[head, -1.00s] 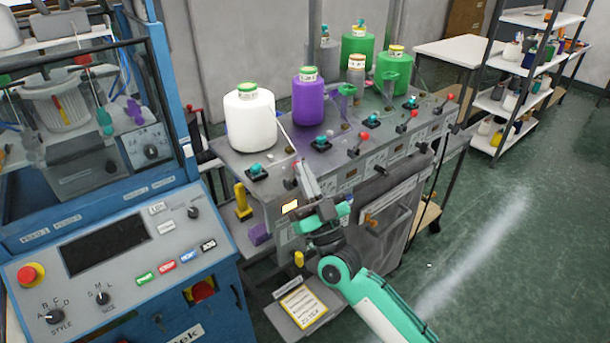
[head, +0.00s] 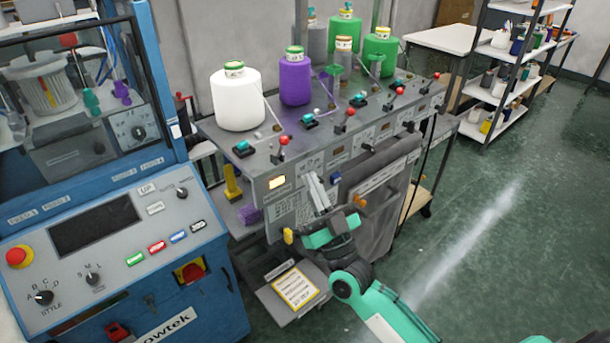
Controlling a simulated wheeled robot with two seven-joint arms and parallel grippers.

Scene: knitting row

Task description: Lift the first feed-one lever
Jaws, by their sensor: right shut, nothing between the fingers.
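The feeder machine (head: 250,163) has a row of red-ball levers along its front top edge. The nearest, at the left end, is the first lever (head: 283,141); its red ball stands up on a short stem, clear of my gripper. The lettering by it is too small to read. My right gripper (head: 308,178) is in front of the machine's front panel, below and right of that lever. Its fingers are together, point up and hold nothing. I cannot tell whether they touch the panel. My left gripper is not in view.
White (head: 237,98), purple (head: 295,78) and green cones stand behind the levers. Teal knobs (head: 243,147) sit beside the levers. An amber lamp (head: 277,182) is lit on the front panel. A blue control cabinet (head: 110,240) stands at left; open floor (head: 500,240) lies right.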

